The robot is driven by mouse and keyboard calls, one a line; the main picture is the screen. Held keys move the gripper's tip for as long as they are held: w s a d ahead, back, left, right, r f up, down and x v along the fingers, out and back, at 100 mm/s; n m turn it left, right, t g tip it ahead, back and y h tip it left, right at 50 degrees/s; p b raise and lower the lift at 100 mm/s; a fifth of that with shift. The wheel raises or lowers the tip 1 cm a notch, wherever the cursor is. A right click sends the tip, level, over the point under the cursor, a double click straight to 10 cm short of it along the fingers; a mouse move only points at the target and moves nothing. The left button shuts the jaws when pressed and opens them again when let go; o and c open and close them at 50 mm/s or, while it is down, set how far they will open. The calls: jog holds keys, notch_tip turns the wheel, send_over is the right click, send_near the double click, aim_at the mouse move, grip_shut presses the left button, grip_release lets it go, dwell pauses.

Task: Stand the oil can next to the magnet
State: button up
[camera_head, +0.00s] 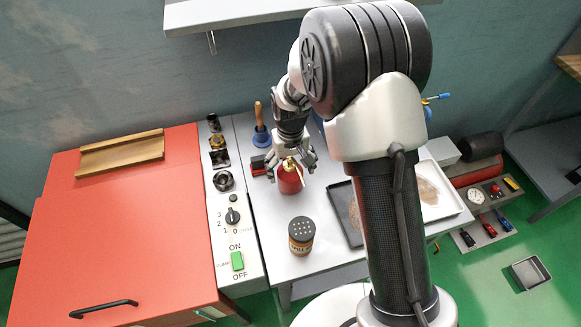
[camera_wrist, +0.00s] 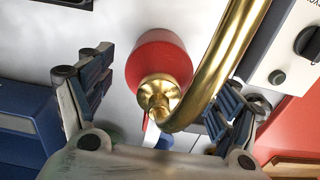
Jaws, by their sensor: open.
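The oil can (camera_head: 289,181) has a red body and a brass top, and stands on the light grey cart top. In the wrist view the oil can (camera_wrist: 150,55) shows its red body from above, with a curved brass spout running up to the right. My gripper (camera_head: 291,168) is over the can. In the wrist view my gripper (camera_wrist: 162,90) is open, with one finger on each side of the can and gaps visible beside it. A small red and dark block (camera_head: 258,165), possibly the magnet, lies just left of the can, partly hidden by my gripper.
A shaker jar (camera_head: 301,236) stands in front of the can. A wooden-handled blue plunger (camera_head: 261,130) stands behind. A dark tray (camera_head: 344,212) and a white tray (camera_head: 452,205) lie to the right, partly behind my arm. A control panel (camera_head: 233,222) borders the left.

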notch_tip(320, 180, up, 12)
jog(key=p, duration=0.3)
jog(key=shift+r, duration=0.2)
jog(key=shift+s+d+r, duration=0.1)
jog(key=shift+d+r, duration=0.05)
jog(key=shift+r, duration=0.2)
jog(key=s+d+r+t, duration=0.1)
jog(key=s+d+r, duration=0.35)
jog(key=r, duration=0.45)
jog(key=s+d+r+m+t, duration=0.1)
jog(key=s+d+r, duration=0.1)
jog(key=s, duration=0.5)
jog(key=s+d+r+m+t, duration=0.1)
jog(key=s+d+r, duration=0.2)
jog(key=s, duration=0.4)
jog(key=s+d+r+m+t, duration=0.1)
jog(key=s+d+r, duration=0.1)
jog(key=s+d, duration=0.2)
jog(key=s, duration=0.2)
jog(key=shift+s+d+r+t, duration=0.25)
jog(key=shift+s+t, duration=0.05)
jog(key=shift+s, duration=0.1)
jog(key=shift+f, duration=0.15)
